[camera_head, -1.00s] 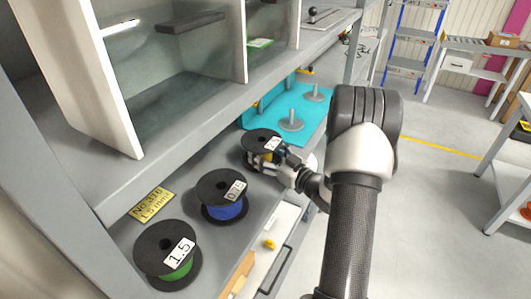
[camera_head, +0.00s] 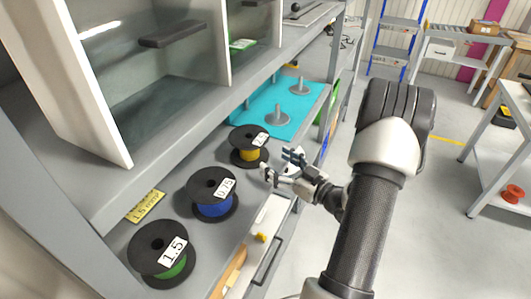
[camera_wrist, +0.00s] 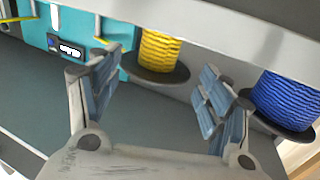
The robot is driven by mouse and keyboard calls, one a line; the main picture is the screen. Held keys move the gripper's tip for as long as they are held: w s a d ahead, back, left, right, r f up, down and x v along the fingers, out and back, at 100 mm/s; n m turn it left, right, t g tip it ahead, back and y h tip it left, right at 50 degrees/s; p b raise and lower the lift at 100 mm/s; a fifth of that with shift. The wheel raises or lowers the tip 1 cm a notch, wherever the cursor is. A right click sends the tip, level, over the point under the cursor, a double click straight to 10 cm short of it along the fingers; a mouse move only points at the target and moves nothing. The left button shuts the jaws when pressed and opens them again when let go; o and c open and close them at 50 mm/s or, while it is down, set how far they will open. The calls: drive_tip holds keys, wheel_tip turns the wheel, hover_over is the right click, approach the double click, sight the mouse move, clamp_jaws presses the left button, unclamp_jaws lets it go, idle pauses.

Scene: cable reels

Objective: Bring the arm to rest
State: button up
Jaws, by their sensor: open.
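My gripper (camera_head: 280,165) is open and empty, in front of the shelf and just right of the reel with yellow cable (camera_head: 249,147). In the wrist view my open fingers (camera_wrist: 160,100) frame bare grey shelf, and the yellow reel (camera_wrist: 160,50) stands beyond them, apart from both. The reel with blue cable (camera_head: 212,197), labelled 0.75, stands nearer on the shelf and shows at the right of the wrist view (camera_wrist: 287,98). The reel with green cable (camera_head: 163,255), labelled 1.5, stands nearest. All three stand upright with black flanges.
A turquoise board (camera_head: 300,112) with metal pegs (camera_head: 277,114) lies farther along the shelf (camera_head: 185,185). An upper shelf (camera_head: 180,135) with glass-like compartments overhangs the reels. A yellow sign (camera_head: 146,206) is at the left. An open drawer (camera_head: 262,240) juts out below.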

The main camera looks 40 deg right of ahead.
drive_tip(key=shift+s, duration=0.75)
